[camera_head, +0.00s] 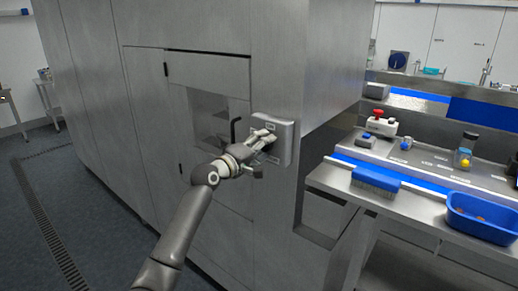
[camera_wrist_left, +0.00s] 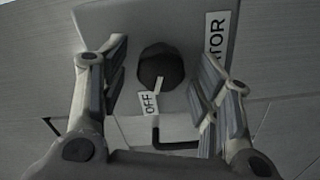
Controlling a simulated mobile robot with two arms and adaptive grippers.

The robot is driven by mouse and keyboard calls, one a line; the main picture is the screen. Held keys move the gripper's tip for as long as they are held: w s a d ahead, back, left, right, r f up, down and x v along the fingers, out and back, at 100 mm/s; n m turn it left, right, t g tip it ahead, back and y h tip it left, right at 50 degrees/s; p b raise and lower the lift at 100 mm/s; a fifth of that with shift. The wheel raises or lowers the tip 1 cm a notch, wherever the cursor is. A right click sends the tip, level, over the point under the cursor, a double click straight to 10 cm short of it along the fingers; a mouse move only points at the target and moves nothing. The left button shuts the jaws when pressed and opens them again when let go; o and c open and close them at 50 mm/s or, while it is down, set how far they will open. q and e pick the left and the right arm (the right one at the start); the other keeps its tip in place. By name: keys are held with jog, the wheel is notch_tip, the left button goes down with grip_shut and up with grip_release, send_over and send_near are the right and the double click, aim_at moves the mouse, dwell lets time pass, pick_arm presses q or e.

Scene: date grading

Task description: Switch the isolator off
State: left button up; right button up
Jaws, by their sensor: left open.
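The isolator is a grey box (camera_head: 287,131) on the steel cabinet's front, near its right corner. In the left wrist view its box face (camera_wrist_left: 190,25) carries a dark round knob (camera_wrist_left: 160,67). A white OFF label (camera_wrist_left: 149,104) sits just below the knob there, and a thin pale mark at the knob's lower edge points towards it. Part of a label ending in "TOR" (camera_wrist_left: 216,35) shows at the right. My left gripper (camera_head: 263,146) is at the box, and its open fingers (camera_wrist_left: 161,80) stand either side of the knob; contact is unclear. My right gripper is out of view.
A black bent handle (camera_head: 235,128) is on the cabinet just left of the box. To the right, a steel bench holds a blue brush (camera_head: 376,179), a blue tub (camera_head: 484,216) and a red stop button (camera_head: 379,114). Open floor lies left.

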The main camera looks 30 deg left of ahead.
pick_arm(q)
jog(key=s, duration=1.2)
jog(key=shift+a, duration=0.45)
notch_tip(320, 180, down, 38)
jog(key=s+m+g+y+b, duration=0.2)
jog(key=g+b, duration=0.2)
jog(key=g, duration=0.2)
jog(key=s+d+f+m+g+b, duration=0.15)
jog(key=s+f, duration=0.25)
jog(key=f, duration=0.5)
jog(key=s+d+f+m+g, duration=0.15)
jog(key=s+f, duration=0.25)
jog(key=f, duration=0.4)
jog(key=s+d+f+m+g+b, duration=0.25)
jog(key=s+d+f, duration=0.35)
jog(key=s+f, duration=0.65)
jog(key=s+d+f+m+g+b, duration=0.2)
jog(key=s+d+f+m+g, duration=0.3)
jog(key=s+f, duration=0.8)
jog(key=s+d+f+m, duration=0.1)
jog(key=s+d+f, duration=0.1)
jog(key=s, duration=0.5)
jog(key=s+d+f+m, duration=0.2)
jog(key=s+d, duration=0.2)
jog(key=s, duration=0.3)
jog(key=shift+d+b, duration=0.35)
jog(key=shift+b, duration=0.05)
jog(key=shift+g, duration=0.25)
